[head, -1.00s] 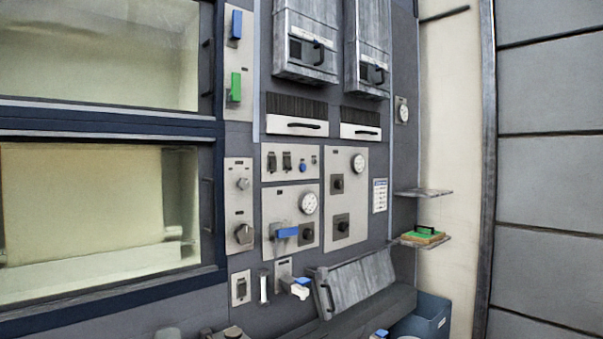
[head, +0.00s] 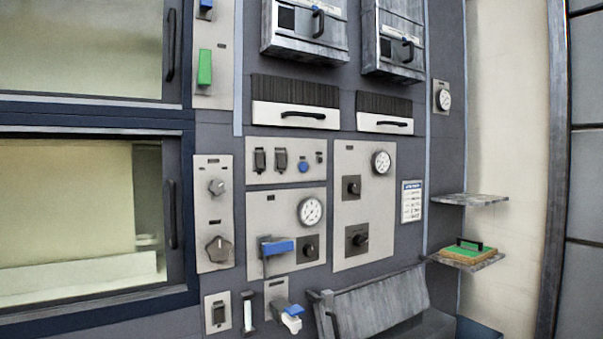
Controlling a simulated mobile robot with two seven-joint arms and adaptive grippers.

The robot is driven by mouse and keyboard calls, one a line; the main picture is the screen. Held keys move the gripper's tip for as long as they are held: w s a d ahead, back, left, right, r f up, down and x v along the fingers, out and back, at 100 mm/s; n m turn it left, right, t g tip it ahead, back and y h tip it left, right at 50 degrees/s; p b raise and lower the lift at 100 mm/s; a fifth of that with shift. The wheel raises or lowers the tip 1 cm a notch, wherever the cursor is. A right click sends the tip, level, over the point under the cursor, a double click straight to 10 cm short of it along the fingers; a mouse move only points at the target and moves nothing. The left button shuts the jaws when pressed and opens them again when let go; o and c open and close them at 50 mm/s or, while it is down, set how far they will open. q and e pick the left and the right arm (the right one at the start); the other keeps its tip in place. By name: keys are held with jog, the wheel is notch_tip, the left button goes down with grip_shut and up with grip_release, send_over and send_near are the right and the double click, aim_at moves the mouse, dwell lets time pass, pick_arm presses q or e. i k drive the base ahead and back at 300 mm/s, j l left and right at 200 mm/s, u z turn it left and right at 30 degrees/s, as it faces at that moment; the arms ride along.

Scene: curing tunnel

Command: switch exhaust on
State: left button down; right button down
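No switch here has a label I can read, so I cannot tell which one is the exhaust switch. A grey panel (head: 287,176) holds two dark switches side by side, a left one (head: 259,161) and a right one (head: 281,161). To their right are a blue button (head: 303,167) and a small dark control. A single dark switch (head: 219,314) sits on its own plate at the lower left. Neither of my grippers shows in the head view.
Below the switches are a gauge (head: 311,211), a blue-handled lever (head: 278,247) and dark knobs. A blue-and-white tap-like part (head: 289,314) and a sloped grey lid (head: 372,305) stick out lower down. Shelves (head: 468,200) jut out at right.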

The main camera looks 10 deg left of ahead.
aim_at(280, 157)
jog(key=i+l, duration=0.3)
jog(key=i+l+u, duration=0.1)
jog(key=i+l, duration=0.15)
jog(key=l, duration=0.25)
jog(key=i+l, duration=0.3)
jog(key=i+l+u, duration=0.15)
jog(key=l, duration=0.35)
jog(key=i, duration=0.1)
